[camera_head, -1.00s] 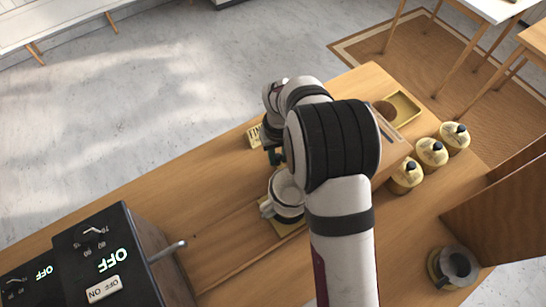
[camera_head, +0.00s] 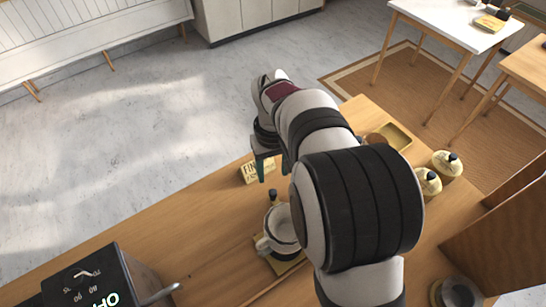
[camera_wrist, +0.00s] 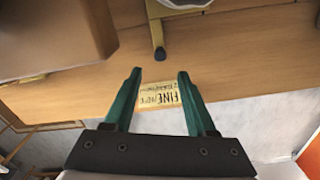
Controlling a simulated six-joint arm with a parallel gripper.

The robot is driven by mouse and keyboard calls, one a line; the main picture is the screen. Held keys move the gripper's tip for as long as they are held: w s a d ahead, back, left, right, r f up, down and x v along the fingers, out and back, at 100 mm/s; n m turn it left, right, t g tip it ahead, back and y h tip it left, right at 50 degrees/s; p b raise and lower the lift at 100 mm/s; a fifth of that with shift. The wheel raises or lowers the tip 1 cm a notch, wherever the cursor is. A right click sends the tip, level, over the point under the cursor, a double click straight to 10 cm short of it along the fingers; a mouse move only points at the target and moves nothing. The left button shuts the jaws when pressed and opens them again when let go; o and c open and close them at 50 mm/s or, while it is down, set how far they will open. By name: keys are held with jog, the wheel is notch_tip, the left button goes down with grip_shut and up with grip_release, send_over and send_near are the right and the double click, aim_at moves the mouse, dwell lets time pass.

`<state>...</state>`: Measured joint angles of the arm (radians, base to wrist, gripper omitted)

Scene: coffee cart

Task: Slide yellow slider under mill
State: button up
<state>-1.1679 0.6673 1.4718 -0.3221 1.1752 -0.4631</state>
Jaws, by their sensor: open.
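A yellow slider (camera_wrist: 154,22) shows in the wrist view as a narrow strip on the wooden counter, ending in a black knob; in the head view its black knob (camera_head: 273,195) stands just behind a white round vessel. This vessel (camera_head: 281,232), with a pale handle, stands on a yellow base (camera_head: 287,266); I cannot tell if it is the mill. My gripper (camera_wrist: 160,73) is open and empty. Its two green fingers point at the counter, apart from the knob. In the head view my gripper (camera_head: 273,170) is above and behind the knob.
A yellow "FINE" card (camera_head: 257,172) is at the counter's far edge, seen between my fingers in the wrist view (camera_wrist: 160,97). A brown block (camera_wrist: 50,35) stands left there. Yellow canisters (camera_head: 446,165) and a tray (camera_head: 395,137) are right; a black machine (camera_head: 100,280) is left.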

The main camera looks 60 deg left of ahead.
notch_tip(320, 180, up, 5)
send_over(273, 192)
jog(key=shift+r, duration=0.15)
notch_tip(273, 192, down, 16)
jog(key=m, duration=1.2)
jog(key=shift+r, duration=0.1)
grip_shut()
